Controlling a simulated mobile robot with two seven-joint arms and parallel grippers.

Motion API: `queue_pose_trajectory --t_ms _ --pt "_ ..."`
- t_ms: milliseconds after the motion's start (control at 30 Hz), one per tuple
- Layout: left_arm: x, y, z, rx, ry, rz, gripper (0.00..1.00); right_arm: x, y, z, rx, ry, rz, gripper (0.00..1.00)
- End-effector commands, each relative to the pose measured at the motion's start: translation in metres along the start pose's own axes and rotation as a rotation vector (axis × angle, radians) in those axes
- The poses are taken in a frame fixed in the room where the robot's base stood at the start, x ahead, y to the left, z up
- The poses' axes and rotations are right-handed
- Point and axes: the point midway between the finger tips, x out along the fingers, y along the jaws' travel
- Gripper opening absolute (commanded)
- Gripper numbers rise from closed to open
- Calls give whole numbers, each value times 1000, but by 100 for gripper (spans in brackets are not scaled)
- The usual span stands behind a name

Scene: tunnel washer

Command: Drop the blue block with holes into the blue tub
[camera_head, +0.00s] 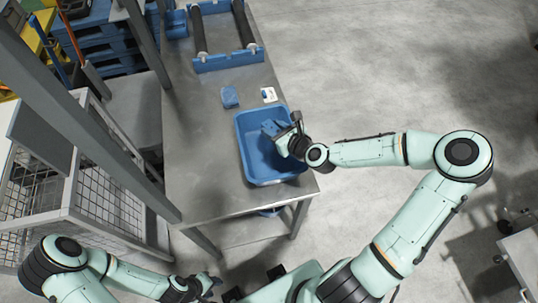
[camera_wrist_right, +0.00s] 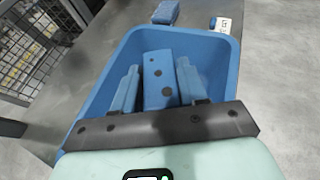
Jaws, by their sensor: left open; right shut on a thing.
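The blue tub (camera_head: 243,150) stands at the near end of the metal table. It also fills the middle of the right wrist view (camera_wrist_right: 217,52). My right gripper (camera_head: 278,132) is over the tub. In the right wrist view, the blue block with holes (camera_wrist_right: 172,75) is upright between its two blue fingers, and the gripper is shut on it. The block's lower end is hidden by the gripper's dark mount. Whether the block touches the tub floor cannot be told. My left gripper (camera_head: 207,286) is open and empty at the bottom, away from the table.
A blue roller frame (camera_head: 228,61) is farther back. A wire mesh cart (camera_head: 105,205) stands left of the table.

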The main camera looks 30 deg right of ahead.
Motion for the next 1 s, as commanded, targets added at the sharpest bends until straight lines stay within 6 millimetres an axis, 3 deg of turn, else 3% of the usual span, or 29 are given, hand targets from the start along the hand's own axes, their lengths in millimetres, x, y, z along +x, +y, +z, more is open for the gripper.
queue_pose_trajectory --t_ms 200,600,633,700,1000 --pt "18 -9 8 -4 -11 -4 43 6 0 -14 -1 0 0 9" --pt "20 -10 8 -4 -12 -4 43 8 0 -14 -1 -3 0 9" --pt "20 -10 8 -4 -12 -4 43 8 0 -14 -1 -3 0 49" --pt "20 -10 8 -4 -12 -4 43 8 0 -14 0 -2 0 71" --pt "20 -10 8 -4 -12 -4 43 8 0 -15 0 -1 0 72"
